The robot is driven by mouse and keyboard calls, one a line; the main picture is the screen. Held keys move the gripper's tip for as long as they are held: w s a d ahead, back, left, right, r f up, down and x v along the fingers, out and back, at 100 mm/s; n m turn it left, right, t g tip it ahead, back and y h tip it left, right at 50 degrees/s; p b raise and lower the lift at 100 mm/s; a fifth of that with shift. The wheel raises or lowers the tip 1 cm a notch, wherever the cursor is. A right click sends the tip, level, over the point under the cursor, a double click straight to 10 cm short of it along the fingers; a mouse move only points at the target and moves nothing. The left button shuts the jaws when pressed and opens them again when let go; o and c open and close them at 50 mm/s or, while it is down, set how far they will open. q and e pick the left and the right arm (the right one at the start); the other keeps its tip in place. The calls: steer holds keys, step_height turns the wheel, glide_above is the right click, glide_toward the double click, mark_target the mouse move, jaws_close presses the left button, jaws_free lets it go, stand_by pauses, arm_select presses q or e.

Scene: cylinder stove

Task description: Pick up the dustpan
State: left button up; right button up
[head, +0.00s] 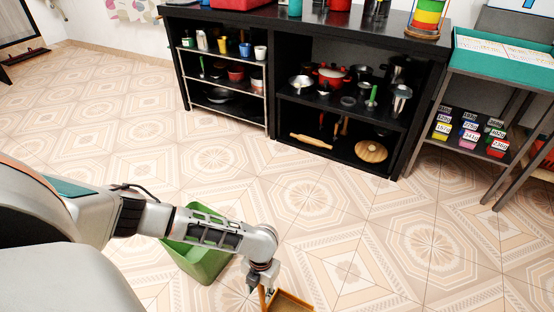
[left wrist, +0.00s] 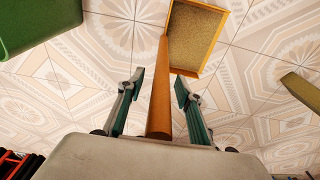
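The dustpan is orange-brown with a speckled tan pan. In the head view its pan (head: 292,302) lies at the bottom edge, partly cut off. In the left wrist view the pan (left wrist: 196,38) is at the top, and its long handle (left wrist: 160,90) runs down between my fingers. My left gripper (head: 261,282) is low over the dustpan in the head view. In the left wrist view the left gripper (left wrist: 160,84) is open, with one finger on each side of the handle and gaps showing on both sides. My right gripper is not in view.
A green bin (head: 205,262) stands on the floor beside my left arm, also at the wrist view's top left (left wrist: 35,22). A brownish object (left wrist: 302,92) is at that view's right edge. A black shelf (head: 273,120) with kitchenware stands farther back. The tiled floor between is clear.

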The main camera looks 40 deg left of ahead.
arm_select(q)
steer(key=shift+w+r, duration=0.2)
steer(key=shift+c, duration=0.2)
steer(key=c, duration=0.7)
jaws_close()
steer(key=shift+r, duration=0.1)
